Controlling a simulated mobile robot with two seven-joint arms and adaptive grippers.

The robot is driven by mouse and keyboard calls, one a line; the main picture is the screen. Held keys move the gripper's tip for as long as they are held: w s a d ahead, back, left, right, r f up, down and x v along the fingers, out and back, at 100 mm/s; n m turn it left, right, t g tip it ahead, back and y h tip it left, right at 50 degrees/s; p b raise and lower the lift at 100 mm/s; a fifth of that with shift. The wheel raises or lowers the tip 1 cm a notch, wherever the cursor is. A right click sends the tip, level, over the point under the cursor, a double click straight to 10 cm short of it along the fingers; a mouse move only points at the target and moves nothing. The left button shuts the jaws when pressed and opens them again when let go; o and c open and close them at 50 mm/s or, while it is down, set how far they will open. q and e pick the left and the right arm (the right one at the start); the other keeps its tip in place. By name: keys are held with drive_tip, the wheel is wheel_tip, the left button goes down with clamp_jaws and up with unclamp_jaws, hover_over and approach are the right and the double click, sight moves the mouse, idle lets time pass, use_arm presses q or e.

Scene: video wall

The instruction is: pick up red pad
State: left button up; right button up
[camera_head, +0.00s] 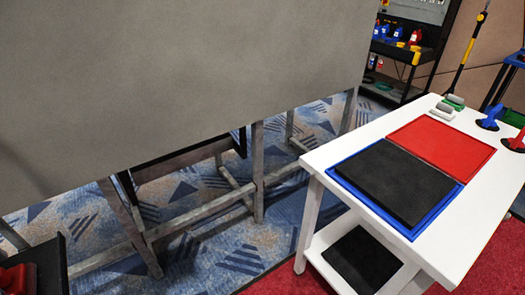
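A flat red square (445,146), which looks like a pad or a shallow tray, lies at the back of the white table (316,166) on the right. A smaller red item with a raised handle (516,142) sits at the right edge of the picture, partly cut off. I cannot tell which of the two is the red pad. A dark grey square pad (395,181) lies on a blue tray (345,183) in front of the red square. Neither of my grippers is in view.
A large grey panel (180,70) on wooden legs fills the left. A blue handled item (488,121) and small grey and green blocks (454,101) are on the table. A black pad (361,261) lies on the lower shelf. A shelf with bottles (410,45) stands behind.

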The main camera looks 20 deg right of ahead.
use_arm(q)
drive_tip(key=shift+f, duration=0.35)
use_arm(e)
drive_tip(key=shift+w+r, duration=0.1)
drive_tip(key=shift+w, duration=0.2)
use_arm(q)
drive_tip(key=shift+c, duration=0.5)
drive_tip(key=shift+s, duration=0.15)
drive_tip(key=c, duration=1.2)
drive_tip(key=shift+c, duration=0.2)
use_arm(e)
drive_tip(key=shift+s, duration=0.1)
